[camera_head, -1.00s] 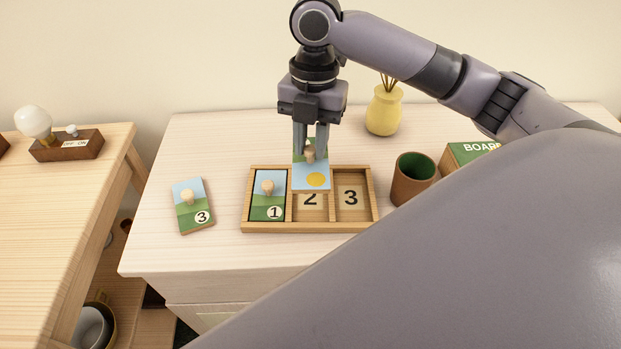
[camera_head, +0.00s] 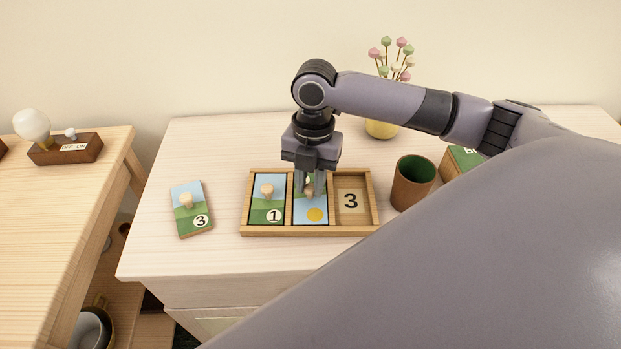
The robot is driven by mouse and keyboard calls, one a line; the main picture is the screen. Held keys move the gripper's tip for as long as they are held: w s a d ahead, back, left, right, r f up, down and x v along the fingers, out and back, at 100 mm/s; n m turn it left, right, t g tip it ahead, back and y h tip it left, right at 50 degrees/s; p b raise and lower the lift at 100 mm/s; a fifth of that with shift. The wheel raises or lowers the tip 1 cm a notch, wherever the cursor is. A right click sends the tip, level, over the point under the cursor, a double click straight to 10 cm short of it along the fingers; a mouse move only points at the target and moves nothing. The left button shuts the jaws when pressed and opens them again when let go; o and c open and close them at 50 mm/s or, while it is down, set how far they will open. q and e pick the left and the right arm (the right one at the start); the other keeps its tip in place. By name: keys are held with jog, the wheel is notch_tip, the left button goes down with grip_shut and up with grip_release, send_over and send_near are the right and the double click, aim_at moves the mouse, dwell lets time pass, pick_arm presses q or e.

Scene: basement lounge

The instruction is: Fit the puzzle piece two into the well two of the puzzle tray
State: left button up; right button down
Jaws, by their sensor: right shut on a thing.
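The wooden puzzle tray (camera_head: 262,231) lies on the pale cabinet top. Puzzle piece two (camera_head: 314,215), with a yellow sun on blue, lies in the middle well, which is well two, and covers its number. It looks level with piece one. My right gripper (camera_head: 308,190) points down and is shut on the knob of piece two. Puzzle piece one (camera_head: 267,199) fills the left well. The right well (camera_head: 351,201) is empty and shows a 3. My left gripper is not in view.
Puzzle piece three (camera_head: 191,208) lies on the cabinet top left of the tray. A brown cup (camera_head: 412,184) stands close to the tray's right. A yellow vase (camera_head: 381,128) with flowers and a green box (camera_head: 462,160) are behind. A lamp block (camera_head: 66,148) sits on the left table.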

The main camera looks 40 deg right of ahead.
jog(key=c, duration=0.9)
grip_release()
jog(key=shift+f, duration=0.1)
jog(key=r, duration=0.8)
jog(key=w+d+r, duration=0.1)
jog(key=r, duration=0.3)
jog(key=shift+r, duration=0.15)
jog(key=shift+s, duration=0.1)
